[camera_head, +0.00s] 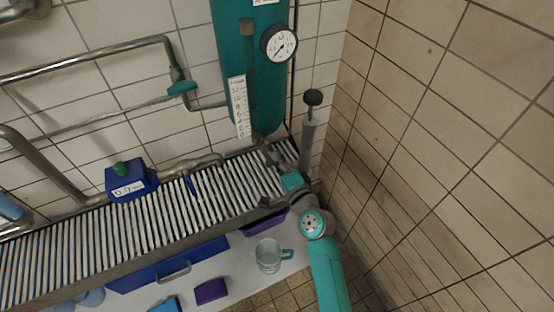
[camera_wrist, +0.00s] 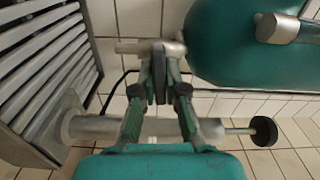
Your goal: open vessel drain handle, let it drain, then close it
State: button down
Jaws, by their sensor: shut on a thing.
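The teal vessel (camera_head: 257,75) stands upright at the back wall above the slatted grate. Its rounded end fills the upper right of the wrist view (camera_wrist: 235,65). My gripper (camera_head: 266,154) is at the vessel's lower end. In the wrist view my gripper (camera_wrist: 160,72) is shut on the vessel drain handle (camera_wrist: 159,76), a small dark piece between the fingertips. A short grey metal fitting (camera_wrist: 130,46) shows just beyond the fingertips. The handle is mostly hidden by the fingers, so its exact angle is hard to tell. No flow of liquid is visible.
A grey cylinder with a black knob (camera_head: 313,97) stands right beside my arm, near the tiled right wall. The slatted grate (camera_head: 120,222) runs left. A blue box (camera_head: 130,180) sits behind it. A clear jug (camera_head: 268,256) stands below, in front.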

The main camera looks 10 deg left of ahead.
jog(key=shift+f+m, duration=0.1)
jog(key=shift+m, duration=0.4)
jog(key=c, duration=1.2)
grip_release()
jog(key=shift+s, duration=0.1)
jog(key=v, duration=1.2)
